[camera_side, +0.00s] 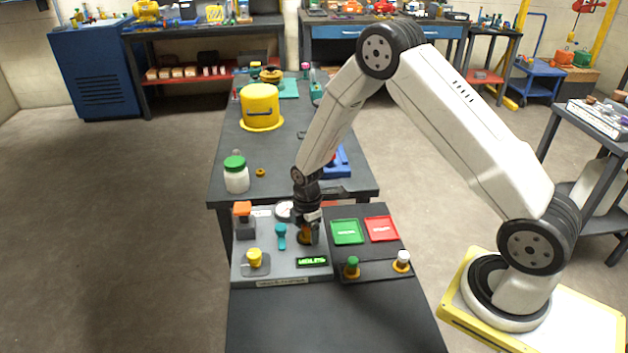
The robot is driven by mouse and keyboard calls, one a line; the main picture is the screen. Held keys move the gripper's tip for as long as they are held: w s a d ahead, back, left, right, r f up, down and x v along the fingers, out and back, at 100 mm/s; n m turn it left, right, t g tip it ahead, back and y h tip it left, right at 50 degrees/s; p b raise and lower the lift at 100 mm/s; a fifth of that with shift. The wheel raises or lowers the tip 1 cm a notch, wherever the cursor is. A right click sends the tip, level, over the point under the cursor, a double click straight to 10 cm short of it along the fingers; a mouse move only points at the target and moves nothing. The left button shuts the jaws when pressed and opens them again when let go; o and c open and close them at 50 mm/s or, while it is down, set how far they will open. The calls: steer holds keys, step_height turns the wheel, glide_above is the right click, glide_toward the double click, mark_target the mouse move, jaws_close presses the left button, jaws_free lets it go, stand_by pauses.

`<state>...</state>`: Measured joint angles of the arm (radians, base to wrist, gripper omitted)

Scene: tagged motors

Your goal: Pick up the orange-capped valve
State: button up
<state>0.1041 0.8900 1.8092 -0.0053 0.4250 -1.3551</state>
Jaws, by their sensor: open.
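My gripper (308,232) points down over the right part of a grey panel (290,272), its jaws open. A small orange-yellow part (304,238) shows low between or just behind the fingers; most of it is hidden, and I cannot tell if the fingers touch it. Another orange-topped piece (243,209) on a dark grey block stands at the panel's back left, apart from my gripper. I cannot tell for certain which of the two is the orange-capped valve.
A teal-handled piece (281,236) is just left of my gripper. A yellow-capped piece (254,257) stands at front left. Green-capped (352,267) and white-capped (402,260) pieces stand right, before green (347,232) and red (381,229) trays. The front bench is clear.

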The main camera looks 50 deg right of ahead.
stand_by(0.4)
jaws_close()
steer(key=shift+r, duration=0.15)
steer(key=shift+r, duration=0.85)
steer(key=s+a+r, duration=0.1)
steer(key=s+r, duration=1)
steer(key=s, duration=0.3)
steer(key=shift+r, duration=0.2)
stand_by(0.3)
